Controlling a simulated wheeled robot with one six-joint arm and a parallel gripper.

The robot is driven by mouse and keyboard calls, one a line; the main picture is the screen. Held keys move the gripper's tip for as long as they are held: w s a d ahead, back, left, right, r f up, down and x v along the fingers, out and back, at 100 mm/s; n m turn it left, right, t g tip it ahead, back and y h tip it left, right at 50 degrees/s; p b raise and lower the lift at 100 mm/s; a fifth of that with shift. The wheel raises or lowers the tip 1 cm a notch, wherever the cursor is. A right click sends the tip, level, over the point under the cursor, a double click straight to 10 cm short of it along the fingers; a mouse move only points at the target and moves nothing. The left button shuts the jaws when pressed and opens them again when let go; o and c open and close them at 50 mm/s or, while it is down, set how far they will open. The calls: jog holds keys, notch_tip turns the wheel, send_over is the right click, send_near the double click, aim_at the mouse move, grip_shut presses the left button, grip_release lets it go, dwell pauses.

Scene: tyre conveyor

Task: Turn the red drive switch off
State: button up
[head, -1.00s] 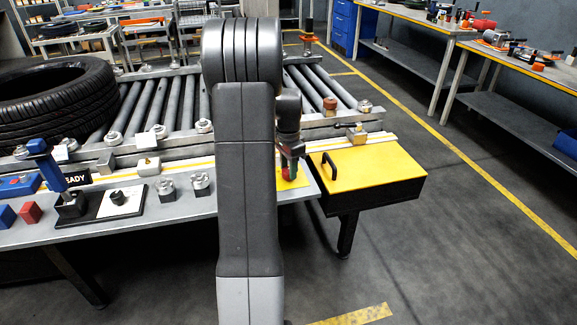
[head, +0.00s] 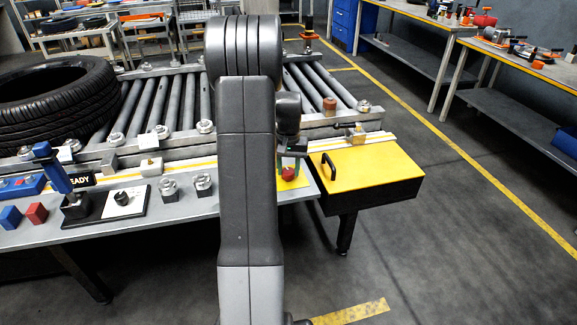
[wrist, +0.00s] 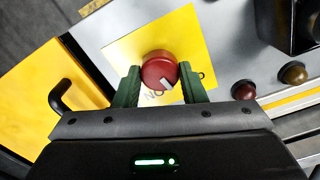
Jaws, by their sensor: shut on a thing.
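The red drive switch (wrist: 158,66) is a round red knob with a white pointer mark, on a yellow plate (wrist: 190,30). In the wrist view the mark points to the picture's lower right, between upside-down lettering that looks like "ON" and a round dark mark at the right. My gripper (wrist: 160,71) has its two green fingers on either side of the knob and is shut on it. In the head view the red knob (head: 288,174) shows below my gripper (head: 290,163), partly behind my arm.
A yellow box lid with a black handle (head: 328,165) stands right of the switch. Red and amber domes (wrist: 244,90) are near it in the wrist view. A tyre (head: 50,105) lies on the roller conveyor. A blue lever (head: 55,172) and a black rotary switch stand at the left.

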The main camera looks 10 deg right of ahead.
aim_at(288, 170)
jog(key=n, duration=0.6)
jog(key=shift+r+p, duration=0.1)
jog(key=shift+p, duration=0.25)
jog(key=shift+n, duration=0.3)
jog(key=o, duration=1)
notch_tip(288, 170, up, 14)
jog(key=shift+f, duration=0.1)
